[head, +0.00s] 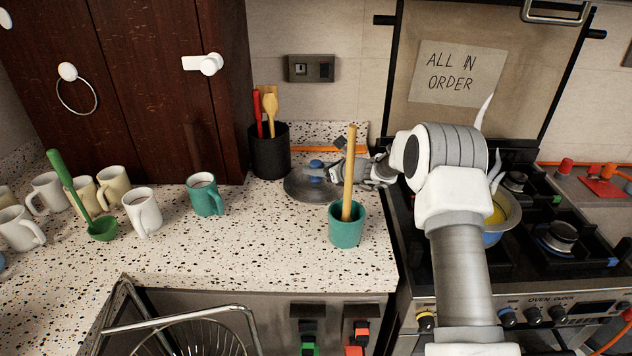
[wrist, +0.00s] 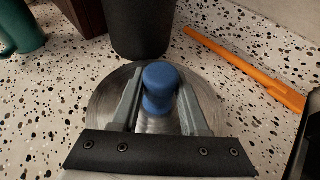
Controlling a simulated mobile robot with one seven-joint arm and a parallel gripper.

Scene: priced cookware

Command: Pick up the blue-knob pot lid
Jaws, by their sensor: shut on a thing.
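The pot lid (head: 306,187) is a round grey metal disc on the speckled counter, with a blue knob (head: 316,165) on top. In the wrist view the lid (wrist: 104,103) lies below my fingers and its blue knob (wrist: 160,84) stands between them. My gripper (head: 333,170) reaches in from the right, and in the wrist view its two grey fingers (wrist: 160,100) are shut on the knob from both sides. The lid appears to rest on the counter; I cannot tell whether there is a gap beneath it.
A black utensil holder (head: 270,152) stands just behind the lid. A teal cup (head: 346,230) with a wooden handle in it stands in front, near my arm. An orange bar (wrist: 240,65) lies behind right. Several mugs (head: 143,212) stand left. The stove (head: 520,270) is right.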

